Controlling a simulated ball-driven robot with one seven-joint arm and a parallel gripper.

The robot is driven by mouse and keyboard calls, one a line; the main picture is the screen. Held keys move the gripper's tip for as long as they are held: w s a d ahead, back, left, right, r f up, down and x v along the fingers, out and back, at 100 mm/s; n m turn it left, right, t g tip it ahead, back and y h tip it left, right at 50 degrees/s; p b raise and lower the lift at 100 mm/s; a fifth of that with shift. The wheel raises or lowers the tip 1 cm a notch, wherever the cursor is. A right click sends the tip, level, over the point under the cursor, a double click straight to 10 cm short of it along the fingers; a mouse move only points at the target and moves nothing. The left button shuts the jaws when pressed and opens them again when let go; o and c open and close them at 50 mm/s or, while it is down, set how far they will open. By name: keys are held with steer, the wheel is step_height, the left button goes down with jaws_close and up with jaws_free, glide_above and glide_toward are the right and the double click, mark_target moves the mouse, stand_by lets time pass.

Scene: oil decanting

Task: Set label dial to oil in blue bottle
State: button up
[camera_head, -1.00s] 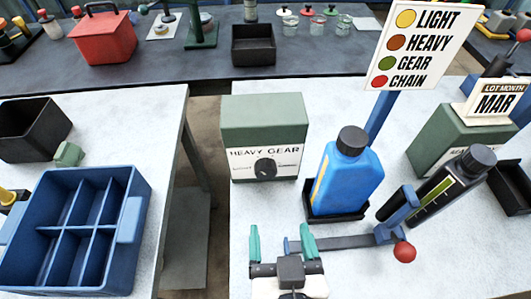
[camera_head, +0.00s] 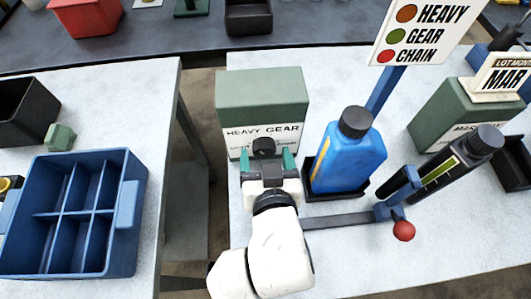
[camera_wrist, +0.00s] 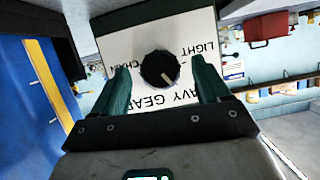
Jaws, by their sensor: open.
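The label dial (camera_wrist: 160,68) is a black round knob on the white face of a green box (camera_head: 262,95). In the wrist view its pale pointer mark points to the lower right, among upside-down words LIGHT, HEAVY, GEAR and CHAIN. My gripper (camera_head: 268,162) is open in front of the face; its green fingers (camera_wrist: 163,85) stand on either side of the knob with gaps visible. Contact cannot be told. The blue bottle (camera_head: 350,155), black-capped, stands upright in a black tray (camera_head: 335,194) to the right. It has a yellow strip, also seen in the wrist view (camera_wrist: 47,82).
A colour sign (camera_head: 420,30) shows brown HEAVY, green GEAR and red CHAIN. A dark bottle (camera_head: 450,165) leans in a blue holder with a red knob (camera_head: 403,231). Another green box (camera_head: 455,110) stands right. A blue divided crate (camera_head: 128,205) is on the left table.

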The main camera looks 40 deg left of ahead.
steer(key=shift+w+a+f, duration=0.15)
steer(key=shift+w+a, duration=0.05)
steer(key=shift+a, duration=0.05)
steer(key=shift+c, duration=0.2)
steer(key=c, duration=1)
steer(key=shift+n+t+h, duration=0.5)
steer(key=shift+n, duration=0.4)
steer(key=shift+s+a+f+n+t+h, duration=0.1)
steer(key=shift+n+t+h, duration=0.4)
steer(key=shift+n, duration=0.7)
steer(key=n+t+b, duration=0.1)
steer(key=n, duration=0.1)
steer(key=n+t+b, duration=0.1)
steer(key=n, duration=0.1)
steer(key=shift+s+a+t+h, duration=0.1)
steer(key=shift+t+h, duration=0.2)
steer(key=shift+t, duration=0.1)
